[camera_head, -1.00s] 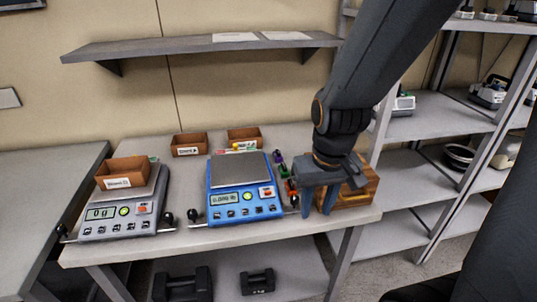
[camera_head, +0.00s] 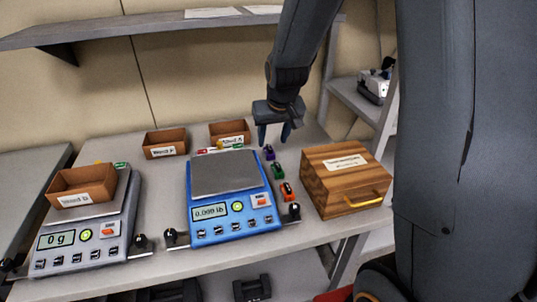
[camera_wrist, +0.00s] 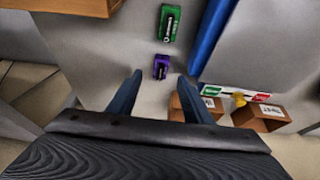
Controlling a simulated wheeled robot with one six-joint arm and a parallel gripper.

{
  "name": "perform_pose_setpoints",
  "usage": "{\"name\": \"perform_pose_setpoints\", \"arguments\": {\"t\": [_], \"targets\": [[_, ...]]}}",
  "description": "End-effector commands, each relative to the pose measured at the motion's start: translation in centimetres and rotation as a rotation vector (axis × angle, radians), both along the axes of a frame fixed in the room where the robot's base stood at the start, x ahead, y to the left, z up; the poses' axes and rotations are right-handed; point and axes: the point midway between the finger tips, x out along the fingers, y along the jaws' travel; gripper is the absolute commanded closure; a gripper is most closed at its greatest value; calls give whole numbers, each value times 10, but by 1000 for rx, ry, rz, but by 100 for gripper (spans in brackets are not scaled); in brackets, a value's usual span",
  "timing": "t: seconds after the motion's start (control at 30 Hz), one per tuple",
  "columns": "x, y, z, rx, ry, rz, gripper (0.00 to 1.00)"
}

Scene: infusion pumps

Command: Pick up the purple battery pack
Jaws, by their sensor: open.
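The purple battery pack (camera_head: 269,153) lies on the table between the blue scale and the wooden box, the farthest back in a row with a green and an orange pack. In the wrist view the purple pack (camera_wrist: 161,67) lies ahead of my gripper, near the line between its fingers and beyond their tips. My gripper (camera_head: 273,141) points down above the table, close behind the purple pack. In the wrist view my gripper (camera_wrist: 160,75) is open, with nothing between its fingers.
A green pack (camera_head: 278,171) and an orange pack (camera_head: 288,191) lie nearer the front. The blue scale (camera_head: 232,205) stands left, the wooden box (camera_head: 345,185) right. Small brown boxes (camera_head: 166,142) (camera_head: 229,132) stand at the back. A grey scale (camera_head: 80,240) bears another brown box (camera_head: 82,186).

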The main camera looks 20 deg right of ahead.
Motion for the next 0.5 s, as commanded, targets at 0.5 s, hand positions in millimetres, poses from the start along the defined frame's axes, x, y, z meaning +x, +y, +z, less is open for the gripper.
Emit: {"name": "perform_pose_setpoints", "arguments": {"t": [0.5], "targets": [[17, 3, -44, 0, 5, 4, 55]]}}
